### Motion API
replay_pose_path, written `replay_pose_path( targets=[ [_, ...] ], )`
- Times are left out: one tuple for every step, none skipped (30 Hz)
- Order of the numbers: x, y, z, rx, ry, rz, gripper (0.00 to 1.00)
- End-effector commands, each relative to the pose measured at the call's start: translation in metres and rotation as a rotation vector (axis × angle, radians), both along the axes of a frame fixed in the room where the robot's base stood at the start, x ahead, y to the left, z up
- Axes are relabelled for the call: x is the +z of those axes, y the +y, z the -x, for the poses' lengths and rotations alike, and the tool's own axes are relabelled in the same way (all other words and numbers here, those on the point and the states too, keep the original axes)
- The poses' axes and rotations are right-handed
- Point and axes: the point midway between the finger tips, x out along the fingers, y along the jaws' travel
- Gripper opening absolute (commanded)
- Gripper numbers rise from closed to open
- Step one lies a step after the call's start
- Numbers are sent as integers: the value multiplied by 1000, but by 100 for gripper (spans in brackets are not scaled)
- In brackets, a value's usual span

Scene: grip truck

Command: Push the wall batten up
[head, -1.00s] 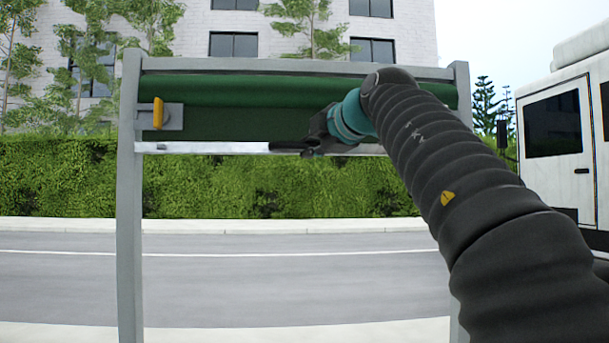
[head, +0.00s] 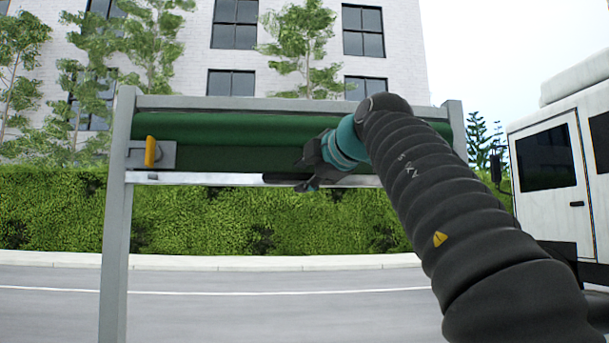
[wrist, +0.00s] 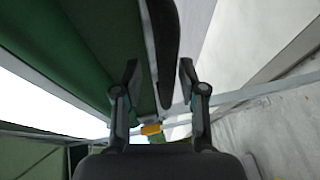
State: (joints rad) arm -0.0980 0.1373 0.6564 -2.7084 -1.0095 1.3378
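The wall batten (head: 200,179) is a pale silver bar along the lower edge of a green roller curtain (head: 230,130), between two grey posts. A black grip (head: 285,178) sits on it near the middle. My gripper (head: 308,172) is at the batten, by the right end of this grip. In the wrist view, the two fingers of my gripper (wrist: 159,78) stand apart, with the dark bar (wrist: 165,50) between them. Gaps show on both sides, so the gripper looks open. Contact with the batten cannot be told.
A yellow lever (head: 150,152) on a grey plate is at the left post (head: 114,230). The right post (head: 456,130) is partly behind my arm. A white vehicle (head: 555,165) stands at right. A hedge (head: 190,215) and road lie behind the frame.

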Motion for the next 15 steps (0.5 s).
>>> replay_pose_path(
  targets=[
    [-1,0,0,0,1,0,41],
    [-1,0,0,0,1,0,41],
    [-1,0,1,0,2,1,41],
    [-1,-1,1,-1,2,1,41],
    [0,-2,3,-1,2,1,41],
    [0,-3,5,-1,2,1,41],
    [0,-4,7,-1,2,1,41],
    [1,-6,11,-1,2,1,41],
    [3,-8,16,-1,1,1,41],
    [3,-10,20,0,1,0,41],
    [4,-12,25,0,1,0,41],
    [6,-16,32,-2,0,1,41],
    [7,-19,37,-2,0,1,41],
    [8,-21,43,-1,0,0,41],
    [10,-25,50,-1,0,0,41]
  ],
)
